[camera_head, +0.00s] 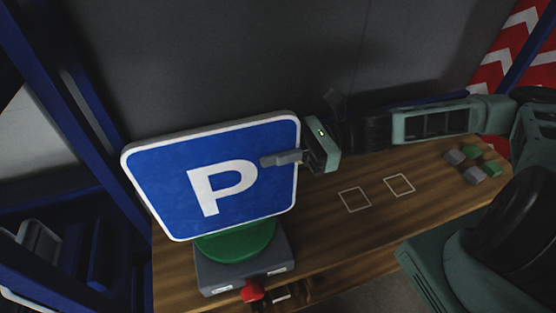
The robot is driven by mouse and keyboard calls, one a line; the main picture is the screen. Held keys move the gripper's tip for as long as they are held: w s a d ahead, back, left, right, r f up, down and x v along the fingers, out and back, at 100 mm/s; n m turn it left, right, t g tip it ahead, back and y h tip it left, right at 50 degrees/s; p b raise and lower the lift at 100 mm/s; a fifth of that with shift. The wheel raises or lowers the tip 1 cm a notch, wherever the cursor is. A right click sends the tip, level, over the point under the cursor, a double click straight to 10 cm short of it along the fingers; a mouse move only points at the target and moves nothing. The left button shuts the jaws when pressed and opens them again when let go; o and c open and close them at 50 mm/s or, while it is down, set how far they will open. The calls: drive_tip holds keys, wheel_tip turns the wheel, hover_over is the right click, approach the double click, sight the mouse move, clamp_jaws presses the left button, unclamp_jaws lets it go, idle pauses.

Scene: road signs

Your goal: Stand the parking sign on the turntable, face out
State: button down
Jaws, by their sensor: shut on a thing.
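The parking sign (170,190) is a blue rounded panel with a white border and a white P. It stands nearly upright over the green turntable (240,245), with its printed face toward the camera. The turntable sits on a grey base (232,277). My gripper (268,160) is shut on the right edge of the sign, with one finger across the face. The far finger is hidden behind the panel. Whether the sign's lower edge touches the turntable or hangs just above it, I cannot tell.
The wooden bench (330,235) has two white square outlines and free room in the middle. Several grey and green blocks (468,163) lie at its right end. A red knob (252,291) juts from the base's front. Blue posts (85,110) stand at left, with a grey wall (240,60) behind.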

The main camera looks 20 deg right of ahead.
drive_tip(key=shift+w, duration=1.05)
drive_tip(key=shift+w+f+p, duration=0.15)
drive_tip(key=shift+w+p, duration=0.2)
drive_tip(key=shift+w, duration=1.85)
wheel_tip(320, 180, down, 8)
drive_tip(key=b, duration=0.4)
drive_tip(key=shift+r, duration=0.2)
drive_tip(key=shift+f, duration=0.4)
drive_tip(key=c, duration=1.3)
unclamp_jaws()
